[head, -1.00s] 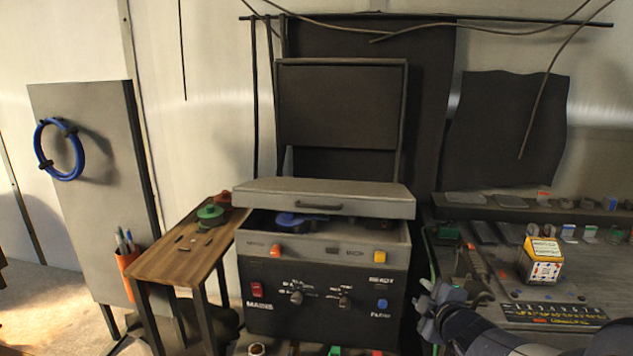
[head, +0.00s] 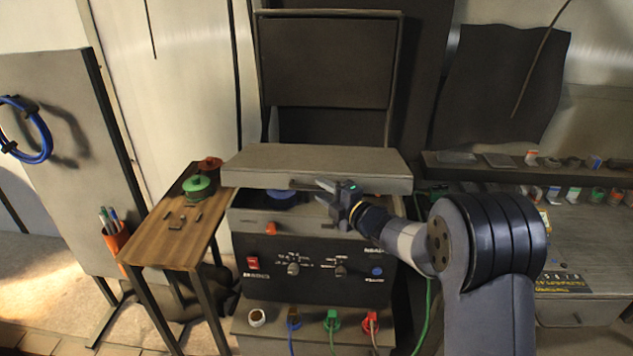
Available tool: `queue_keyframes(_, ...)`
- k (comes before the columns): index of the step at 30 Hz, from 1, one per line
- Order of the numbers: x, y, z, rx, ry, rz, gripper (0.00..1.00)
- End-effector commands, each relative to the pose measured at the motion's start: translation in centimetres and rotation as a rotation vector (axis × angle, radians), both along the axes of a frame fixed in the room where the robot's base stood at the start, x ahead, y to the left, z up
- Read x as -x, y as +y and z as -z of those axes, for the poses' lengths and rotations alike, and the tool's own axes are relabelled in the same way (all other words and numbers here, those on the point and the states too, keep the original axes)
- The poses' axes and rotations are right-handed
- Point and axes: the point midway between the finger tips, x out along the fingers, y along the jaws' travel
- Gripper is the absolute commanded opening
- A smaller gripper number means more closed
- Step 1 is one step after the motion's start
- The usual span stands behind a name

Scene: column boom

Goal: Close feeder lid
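The feeder is a grey box with a black control panel (head: 310,268). Its pale lid (head: 300,160) is raised above the body, with a dark gap along the front in which something blue (head: 281,199) shows. The dark lid handle is at the lid's front edge, partly hidden by my gripper. My gripper (head: 322,192) is in front of the lid's front edge, right of the middle, with its fingers pointing left and apart. Nothing shows between the fingers. I cannot tell whether they touch the lid.
A small wooden side table (head: 165,235) with green and red spools (head: 199,186) stands left of the feeder. A grey bench (head: 590,225) with small parts is at the right. Cables hang from coloured plugs (head: 331,321) below the panel.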

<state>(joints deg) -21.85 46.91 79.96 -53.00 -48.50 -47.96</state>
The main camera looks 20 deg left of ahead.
Motion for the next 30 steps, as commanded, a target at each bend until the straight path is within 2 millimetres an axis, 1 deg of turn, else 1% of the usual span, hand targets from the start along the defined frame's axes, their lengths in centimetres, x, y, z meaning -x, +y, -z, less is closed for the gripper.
queue_keyframes(1,-0.4,0.8,-0.1,0.001,0.001,-0.002,0.33)
queue_keyframes(7,-1.4,2.4,0.1,0.002,0.001,0.000,0.33)
queue_keyframes(11,-1.7,2.8,0.1,0.001,0.001,0.000,0.33)
queue_keyframes(18,-1.7,2.8,0.2,0.000,0.001,0.001,0.33)
queue_keyframes(30,-1.7,2.8,0.1,0.000,0.001,0.001,0.00)
